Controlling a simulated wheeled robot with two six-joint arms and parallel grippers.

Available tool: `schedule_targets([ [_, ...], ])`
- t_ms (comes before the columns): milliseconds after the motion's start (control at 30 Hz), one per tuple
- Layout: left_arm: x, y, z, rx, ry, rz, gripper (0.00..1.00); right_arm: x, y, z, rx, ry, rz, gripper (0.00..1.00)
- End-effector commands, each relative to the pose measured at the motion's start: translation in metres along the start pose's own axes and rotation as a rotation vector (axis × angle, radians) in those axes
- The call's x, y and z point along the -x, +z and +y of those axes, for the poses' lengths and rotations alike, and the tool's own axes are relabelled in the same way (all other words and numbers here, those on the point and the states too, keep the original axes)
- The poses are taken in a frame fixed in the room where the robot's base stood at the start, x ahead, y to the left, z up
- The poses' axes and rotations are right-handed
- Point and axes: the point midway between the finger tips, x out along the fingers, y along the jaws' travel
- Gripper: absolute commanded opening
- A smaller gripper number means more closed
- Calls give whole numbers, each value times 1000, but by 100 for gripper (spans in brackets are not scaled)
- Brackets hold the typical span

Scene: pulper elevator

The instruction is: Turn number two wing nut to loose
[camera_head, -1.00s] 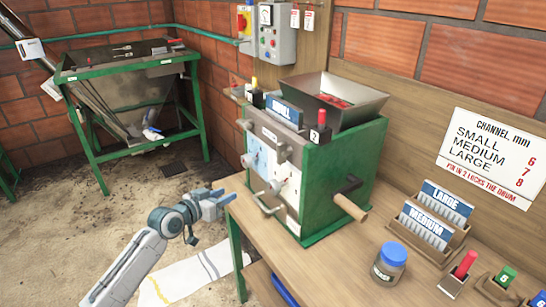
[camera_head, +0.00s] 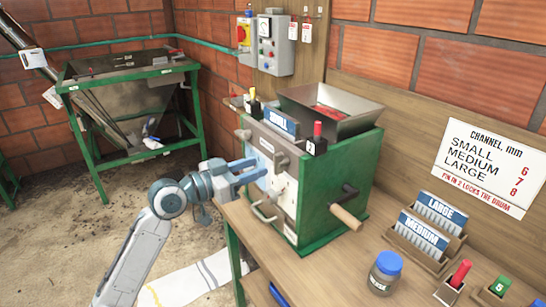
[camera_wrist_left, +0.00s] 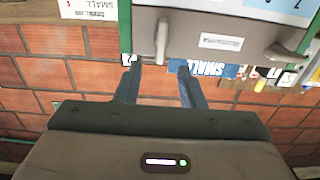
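The green pulper (camera_head: 335,180) stands on the bench, and grey wing-nut-like knobs show on its front plate. One knob (camera_head: 243,134) is at the upper left and another (camera_head: 279,159) is at the upper right. In the left wrist view, a grey knob (camera_wrist_left: 162,40) lies just beyond the open fingertips (camera_wrist_left: 158,66), roughly in line with the gap. A second knob (camera_wrist_left: 285,52) is off to the right. My right gripper is not in view.
A U-shaped handle (camera_head: 266,210) sits low on the front plate, and a wooden crank handle (camera_head: 345,217) sticks out at the side. A jar (camera_head: 385,272), card holders (camera_head: 430,235) and a red pin (camera_head: 460,273) stand on the bench (camera_head: 330,280). Open floor lies left.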

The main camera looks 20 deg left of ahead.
Motion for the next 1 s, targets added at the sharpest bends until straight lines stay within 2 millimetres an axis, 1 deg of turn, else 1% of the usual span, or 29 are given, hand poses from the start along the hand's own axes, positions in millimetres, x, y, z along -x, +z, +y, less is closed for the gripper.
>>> schedule_targets([
  [33, -7, -4, 1, 4, 2, 4, 36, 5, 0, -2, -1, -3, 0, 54],
  [200, -30, -4, 0, 5, 0, 4, 36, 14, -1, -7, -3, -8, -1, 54],
  [433, -54, -2, 0, 2, 0, 2, 36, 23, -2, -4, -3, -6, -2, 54],
  [600, -62, -1, 1, 0, 1, 1, 36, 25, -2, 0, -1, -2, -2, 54],
  [867, -63, 0, 1, -1, 0, 0, 36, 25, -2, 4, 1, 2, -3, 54],
  [900, -63, 0, 1, -1, 0, 0, 32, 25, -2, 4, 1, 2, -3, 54],
  [967, -63, 0, 1, -1, 0, 0, 20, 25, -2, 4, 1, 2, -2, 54],
  [1000, -63, 0, 1, 0, 0, 0, 12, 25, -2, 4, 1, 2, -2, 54],
])
